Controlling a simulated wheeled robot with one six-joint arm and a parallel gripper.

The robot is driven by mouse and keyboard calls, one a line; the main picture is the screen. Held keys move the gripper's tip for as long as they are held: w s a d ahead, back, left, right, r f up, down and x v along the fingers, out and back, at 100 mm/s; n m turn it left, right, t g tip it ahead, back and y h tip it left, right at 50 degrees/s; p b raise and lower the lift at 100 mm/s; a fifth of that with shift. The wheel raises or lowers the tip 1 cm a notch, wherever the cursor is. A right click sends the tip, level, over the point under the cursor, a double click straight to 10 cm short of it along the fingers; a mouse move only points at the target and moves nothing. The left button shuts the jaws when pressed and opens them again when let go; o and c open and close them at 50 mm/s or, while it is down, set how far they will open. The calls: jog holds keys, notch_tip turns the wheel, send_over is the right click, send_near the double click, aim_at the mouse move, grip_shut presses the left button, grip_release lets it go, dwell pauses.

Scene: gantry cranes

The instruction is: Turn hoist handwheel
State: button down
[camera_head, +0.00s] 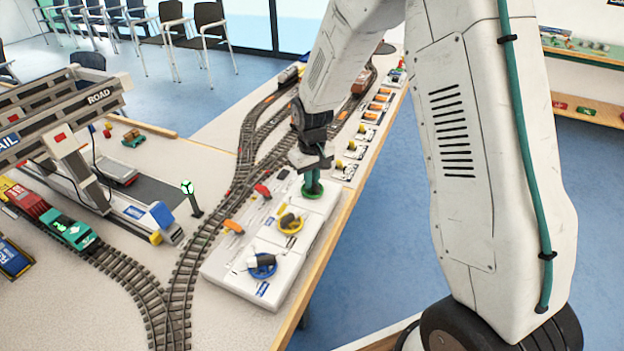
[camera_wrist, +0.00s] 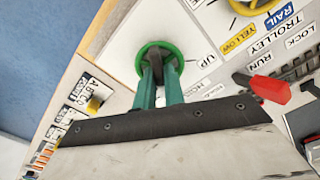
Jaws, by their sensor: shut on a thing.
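The green handwheel (camera_head: 315,193) sits on a white control panel (camera_head: 225,272) along the table's right edge. In the wrist view the green ring (camera_wrist: 143,50) lies around a dark grip bar (camera_wrist: 157,66) across its middle, with the word UP beside it. My gripper (camera_head: 311,178) points down over the wheel. In the wrist view its two green fingers (camera_wrist: 159,72) are shut on the dark bar, one on each side. The lower part of the wheel is hidden behind the fingers.
A yellow handwheel (camera_head: 291,224) and a blue handwheel (camera_head: 263,266) are nearer on the panel. A red lever (camera_wrist: 268,88) is beside the green wheel. Model rails (camera_head: 190,262) run left of the panel. A small signal (camera_head: 190,188) shows green near the gantry cranes (camera_head: 60,125).

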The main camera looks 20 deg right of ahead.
jog(key=shift+m, duration=1.4)
jog(key=c, duration=1.5)
grip_release()
notch_tip(320, 180, up, 8)
jog(key=shift+f, duration=0.1)
